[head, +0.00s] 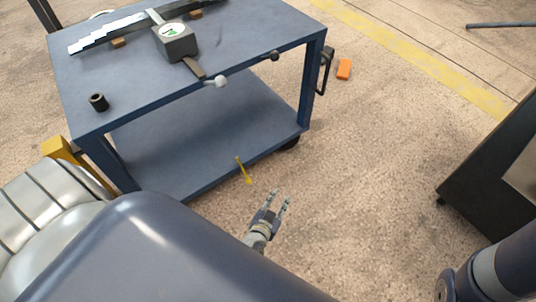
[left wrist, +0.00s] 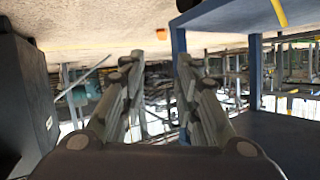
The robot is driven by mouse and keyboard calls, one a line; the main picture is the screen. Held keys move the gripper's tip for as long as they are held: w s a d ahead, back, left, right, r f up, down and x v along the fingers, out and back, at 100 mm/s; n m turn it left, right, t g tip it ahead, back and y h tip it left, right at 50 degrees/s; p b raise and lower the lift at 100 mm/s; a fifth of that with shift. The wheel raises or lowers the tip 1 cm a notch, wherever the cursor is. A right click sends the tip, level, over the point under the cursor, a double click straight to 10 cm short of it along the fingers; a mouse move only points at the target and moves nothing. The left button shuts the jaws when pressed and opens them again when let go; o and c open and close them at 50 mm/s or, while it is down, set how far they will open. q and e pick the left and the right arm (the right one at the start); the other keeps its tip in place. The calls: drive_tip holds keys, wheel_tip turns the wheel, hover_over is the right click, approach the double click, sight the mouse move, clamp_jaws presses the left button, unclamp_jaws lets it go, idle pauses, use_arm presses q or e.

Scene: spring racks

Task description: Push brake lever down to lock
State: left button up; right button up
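A thin yellow lever (head: 244,170), apparently the brake lever, sticks out from the lower shelf edge of the blue cart (head: 200,190) and slants down toward the floor. A yellow piece at the top right of the left wrist view (left wrist: 278,12) appears to be the same lever. My left gripper (head: 279,197) is to the right of the lever's lower end, apart from it. Its two fingers are spread and empty, and they also show apart in the left wrist view (left wrist: 160,58). My right gripper is out of view.
The cart top carries a grey block with a dial (head: 176,42), a long toothed metal strip (head: 105,33) and a black cylinder (head: 98,102). An orange block (head: 344,69) lies near the cart's right corner. A dark cabinet (head: 490,160) stands right, with clear floor between.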

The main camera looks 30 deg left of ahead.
use_arm(q)
drive_tip(key=s+d+f+m+g+h+p, duration=0.1)
drive_tip(key=s+d+f+g+h+p, duration=0.1)
drive_tip(key=s+p, duration=0.4)
drive_tip(key=s+g, duration=0.1)
drive_tip(key=s, duration=0.3)
drive_tip(key=shift+s+f+g, duration=0.15)
drive_tip(key=shift+g, duration=0.25)
drive_tip(key=shift+d, duration=0.1)
